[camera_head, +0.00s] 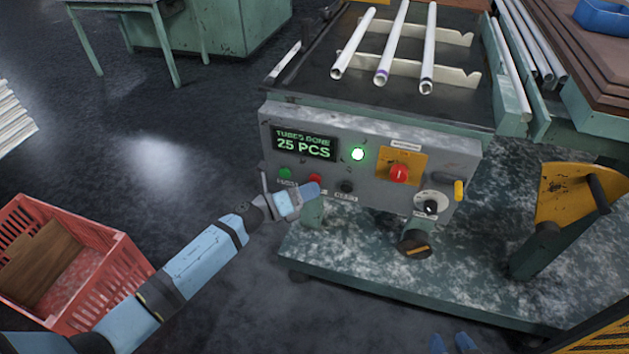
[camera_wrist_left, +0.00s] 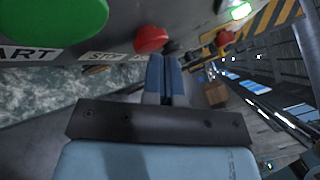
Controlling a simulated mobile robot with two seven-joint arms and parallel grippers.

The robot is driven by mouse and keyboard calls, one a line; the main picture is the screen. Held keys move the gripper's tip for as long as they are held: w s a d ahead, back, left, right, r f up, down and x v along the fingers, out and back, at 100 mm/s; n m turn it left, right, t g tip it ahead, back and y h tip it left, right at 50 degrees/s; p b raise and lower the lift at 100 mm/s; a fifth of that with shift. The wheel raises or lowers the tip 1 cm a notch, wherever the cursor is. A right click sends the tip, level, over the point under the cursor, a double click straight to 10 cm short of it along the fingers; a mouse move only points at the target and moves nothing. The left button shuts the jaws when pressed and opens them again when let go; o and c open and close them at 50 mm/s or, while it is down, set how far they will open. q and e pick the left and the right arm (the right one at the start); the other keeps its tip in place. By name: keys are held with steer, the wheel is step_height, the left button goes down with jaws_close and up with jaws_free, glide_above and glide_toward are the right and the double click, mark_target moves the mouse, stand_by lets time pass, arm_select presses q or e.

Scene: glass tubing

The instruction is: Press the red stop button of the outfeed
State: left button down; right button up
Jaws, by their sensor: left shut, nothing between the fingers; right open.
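The red stop button (camera_head: 315,178) is on the front of the grey control panel (camera_head: 375,132), between a green button (camera_head: 285,173) and a black one (camera_head: 346,187). My left gripper (camera_head: 311,190) is shut and empty, its tips just below and in front of the red button, covering its lower edge. In the left wrist view the red button (camera_wrist_left: 151,40) shows just beyond the shut blue fingers (camera_wrist_left: 160,75), slightly left. I cannot tell whether they touch. My right gripper (camera_head: 451,343) is open at the bottom edge of the head view, its blue fingertips apart.
The display (camera_head: 304,145) reads 25 PCS and a green lamp (camera_head: 358,155) is lit. Glass tubes (camera_head: 384,72) lie on racks above. A red crate (camera_head: 125,262) stands at lower left, near my left arm.

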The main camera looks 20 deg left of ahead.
arm_select(q)
steer(key=shift+w, duration=0.25)
steer(key=shift+s, duration=0.1)
stand_by(0.4)
steer(key=shift+s, duration=0.8)
steer(key=shift+s+a+p, duration=0.1)
steer(key=shift+s+p, duration=0.55)
steer(key=shift+s, duration=1.9)
steer(key=shift+r, duration=0.1)
